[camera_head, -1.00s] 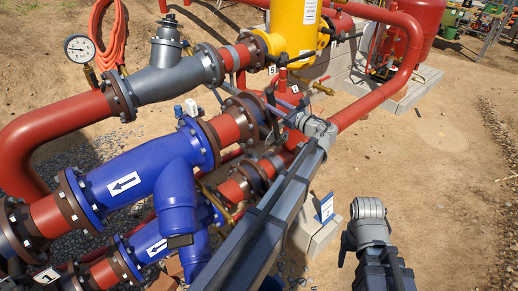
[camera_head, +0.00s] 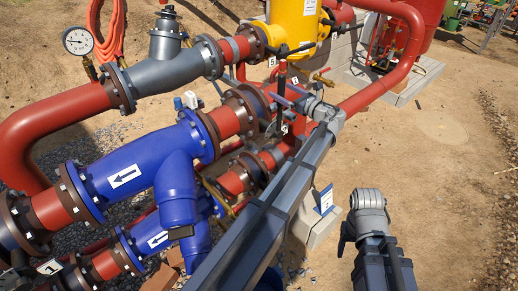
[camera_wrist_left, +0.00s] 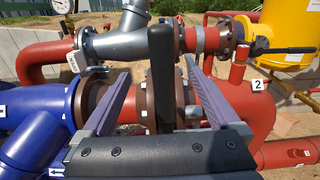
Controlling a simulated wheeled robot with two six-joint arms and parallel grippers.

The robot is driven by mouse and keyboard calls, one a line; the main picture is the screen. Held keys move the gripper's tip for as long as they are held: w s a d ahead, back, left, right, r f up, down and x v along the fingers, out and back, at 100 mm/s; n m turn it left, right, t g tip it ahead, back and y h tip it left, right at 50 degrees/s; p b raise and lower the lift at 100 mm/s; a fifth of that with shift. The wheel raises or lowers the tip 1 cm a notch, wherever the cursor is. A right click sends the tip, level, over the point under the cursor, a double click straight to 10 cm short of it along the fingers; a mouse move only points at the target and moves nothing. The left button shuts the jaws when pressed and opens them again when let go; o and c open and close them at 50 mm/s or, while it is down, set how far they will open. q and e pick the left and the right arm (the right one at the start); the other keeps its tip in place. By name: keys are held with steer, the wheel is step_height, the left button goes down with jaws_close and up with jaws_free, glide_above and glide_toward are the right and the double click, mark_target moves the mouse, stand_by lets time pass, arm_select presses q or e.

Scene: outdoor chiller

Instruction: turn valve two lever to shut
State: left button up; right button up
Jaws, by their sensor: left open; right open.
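The valve two lever (camera_wrist_left: 162,75) is a black upright bar in the left wrist view. It stands between the two purple-grey fingers of my open left gripper (camera_wrist_left: 162,92), with a gap on both sides. A white tag marked 2 (camera_wrist_left: 257,84) is on the red pipe to the right. In the head view the dark lever (camera_head: 281,112) stands at the red pipework, with my left gripper (camera_head: 290,98) around it. My right gripper (camera_head: 346,236) is low at the right, largely hidden behind its wrist, apart from the pipes.
A blue pipe (camera_head: 128,178) with an arrow plate and a grey fitting (camera_head: 165,75) with a pressure gauge (camera_head: 77,41) lie to the left. A yellow vessel (camera_head: 292,25) stands behind. Sandy ground at the right is clear.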

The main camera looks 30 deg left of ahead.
arm_select(q)
steer(key=shift+v, duration=3.55)
steer(key=v, duration=0.7)
steer(key=shift+s+d+f, duration=0.1)
steer(key=shift+s+d, duration=0.1)
steer(key=shift+d, duration=0.15)
